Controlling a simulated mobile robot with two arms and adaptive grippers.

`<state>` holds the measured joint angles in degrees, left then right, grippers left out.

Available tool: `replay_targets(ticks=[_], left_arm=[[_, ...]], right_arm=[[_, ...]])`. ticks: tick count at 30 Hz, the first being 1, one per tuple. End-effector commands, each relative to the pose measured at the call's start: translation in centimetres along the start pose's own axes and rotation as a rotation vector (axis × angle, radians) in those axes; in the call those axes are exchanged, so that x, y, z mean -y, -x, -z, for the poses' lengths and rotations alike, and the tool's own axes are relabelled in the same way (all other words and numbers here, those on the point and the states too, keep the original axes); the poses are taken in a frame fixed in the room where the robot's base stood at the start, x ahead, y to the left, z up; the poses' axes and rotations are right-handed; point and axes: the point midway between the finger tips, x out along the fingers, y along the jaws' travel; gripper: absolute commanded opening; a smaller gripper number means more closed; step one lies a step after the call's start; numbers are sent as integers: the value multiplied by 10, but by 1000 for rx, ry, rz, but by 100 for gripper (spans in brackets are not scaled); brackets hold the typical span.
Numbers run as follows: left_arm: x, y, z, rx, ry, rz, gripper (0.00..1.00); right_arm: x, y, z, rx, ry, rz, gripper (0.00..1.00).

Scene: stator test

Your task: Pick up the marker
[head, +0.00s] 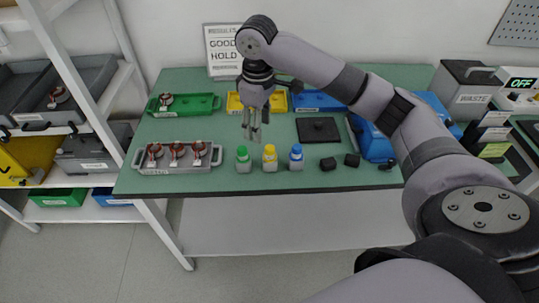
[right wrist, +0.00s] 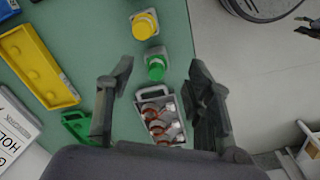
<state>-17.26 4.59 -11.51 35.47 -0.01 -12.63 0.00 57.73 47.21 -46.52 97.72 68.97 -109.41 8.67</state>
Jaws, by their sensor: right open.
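I cannot make out a plain pen-shaped marker. Three small bottles stand in a row near the table's front edge: a green-capped one (head: 243,160), a yellow-capped one (head: 270,158) and a blue-capped one (head: 296,157). The green-capped bottle (right wrist: 156,66) and the yellow-capped bottle (right wrist: 145,26) also show in the right wrist view. My right gripper (head: 252,133) points down, open and empty, above and behind the green and yellow bottles. Its spread fingers (right wrist: 162,75) show in the wrist view, with the green bottle between the tips in the picture.
A grey tray (head: 140,168) of copper-wound parts stands left of the bottles. Green (head: 188,111) and yellow (head: 234,100) trays lie at the back. A black square plate (head: 318,129) and two small black blocks (head: 328,164) lie on the right.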

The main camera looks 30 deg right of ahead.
Motion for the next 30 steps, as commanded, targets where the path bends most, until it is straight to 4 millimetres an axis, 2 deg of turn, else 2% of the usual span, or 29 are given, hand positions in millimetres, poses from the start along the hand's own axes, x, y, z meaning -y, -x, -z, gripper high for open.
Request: replay_targets(ticks=[1, 3, 6, 8, 11, 24, 30], left_arm=[[0, 0, 0, 0, 0, 0, 40], [0, 0, 0, -1, -1, 0, 40], [0, 0, 1, -1, -1, 0, 40], [0, 0, 1, -1, -1, 0, 40], [0, 3, 1, -1, -1, 0, 40], [1, 14, 3, -3, 0, 1, 40], [1, 16, 4, -4, 1, 1, 40]], right_arm=[[-14, 17, -3, 3, -29, -3, 48], [-24, 32, -7, 10, -56, 5, 48], [-32, 43, -11, 16, -79, 13, 48], [-34, 44, -12, 17, -85, 15, 48], [-34, 31, -13, 22, -88, 18, 48], [-32, -58, -14, 19, -85, 17, 48], [-32, -74, -14, 17, -86, 16, 48]])
